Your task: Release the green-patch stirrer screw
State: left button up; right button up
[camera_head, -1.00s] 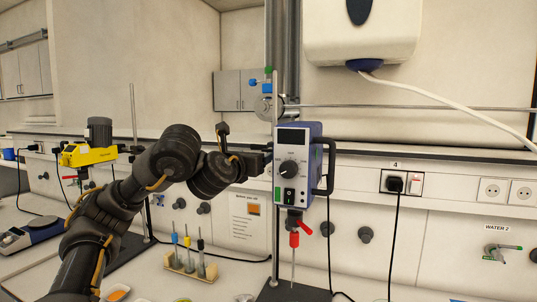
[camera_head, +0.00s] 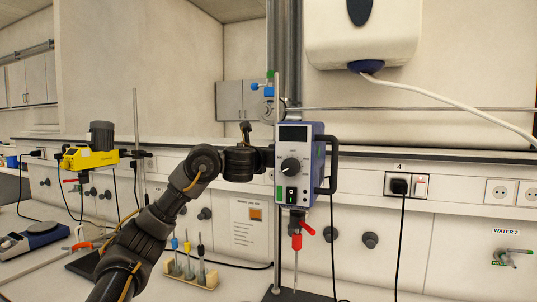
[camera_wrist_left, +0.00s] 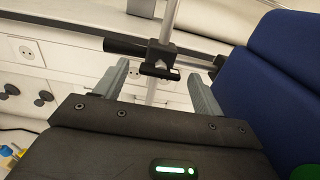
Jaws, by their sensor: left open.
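The blue stirrer (camera_head: 302,165) with a green patch (camera_head: 279,193) hangs on an upright rod (camera_head: 276,110). Its blue side fills the right of the left wrist view (camera_wrist_left: 285,60). A black clamp (camera_wrist_left: 160,58) with a dark, rounded screw handle (camera_wrist_left: 122,46) sits on the rod in that view. My left gripper (camera_wrist_left: 158,72) is open and empty, its two fingers apart on either side of the view of the clamp. In the head view, my left gripper (camera_head: 267,157) is at the stirrer's left side, its fingertips partly hidden. I cannot tell whether they touch the screw.
A second, yellow stirrer (camera_head: 90,158) stands on a rod at the left. A wooden rack (camera_head: 190,274) with several coloured-cap tubes is on the bench below my arm. Cables hang behind the stirrer. A white dispenser (camera_head: 360,32) is above right.

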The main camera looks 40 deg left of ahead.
pick_arm(q)
jog(key=c, duration=1)
jog(key=shift+n+p, duration=2.6)
jog(key=shift+n, duration=6.4)
